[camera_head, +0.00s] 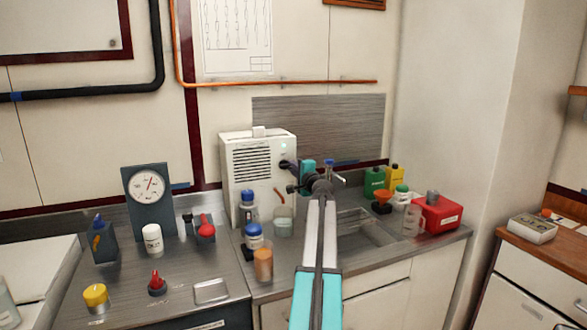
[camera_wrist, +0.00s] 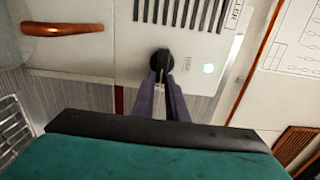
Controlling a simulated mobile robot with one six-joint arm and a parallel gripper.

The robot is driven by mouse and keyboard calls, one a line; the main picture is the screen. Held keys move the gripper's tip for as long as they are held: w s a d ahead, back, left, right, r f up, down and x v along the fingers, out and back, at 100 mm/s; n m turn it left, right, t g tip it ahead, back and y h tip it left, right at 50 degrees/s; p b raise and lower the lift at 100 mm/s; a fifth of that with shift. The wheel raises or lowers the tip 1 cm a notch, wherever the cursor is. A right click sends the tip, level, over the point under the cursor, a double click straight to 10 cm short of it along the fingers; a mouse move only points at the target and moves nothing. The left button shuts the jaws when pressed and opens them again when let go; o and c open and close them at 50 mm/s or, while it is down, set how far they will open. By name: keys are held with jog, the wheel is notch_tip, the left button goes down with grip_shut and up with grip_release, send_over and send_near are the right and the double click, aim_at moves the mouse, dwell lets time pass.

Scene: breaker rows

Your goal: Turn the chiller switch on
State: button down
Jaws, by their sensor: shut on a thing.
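The chiller (camera_head: 240,190) is a white box with a vent grille, standing against the back wall left of the sink. In the wrist view its front panel (camera_wrist: 125,60) fills the upper middle, turned on its side. Its switch is a round black knob (camera_wrist: 162,58) on that panel, beside a small label. A small pale green light (camera_wrist: 208,68) glows near it and also shows in the head view. My gripper (camera_wrist: 164,76) is shut on the knob, its dark fingers at either side of it. I cannot tell the knob's setting.
Blue-capped bottles (camera_head: 253,238) and a glass beaker (camera_head: 283,222) stand in front of the chiller. Right of my arm are the sink (camera_head: 370,228), green and yellow bottles and a red container (camera_head: 437,213). A dial gauge (camera_head: 147,185) stands at left.

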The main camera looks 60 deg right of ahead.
jog(key=c, duration=1.8)
grip_release()
jog(key=shift+o, duration=0.2)
jog(key=shift+s, duration=0.1)
jog(key=b+v, duration=0.2)
jog(key=v, duration=1.1)
jog(key=shift+s+a, duration=0.2)
jog(key=shift+s, duration=0.05)
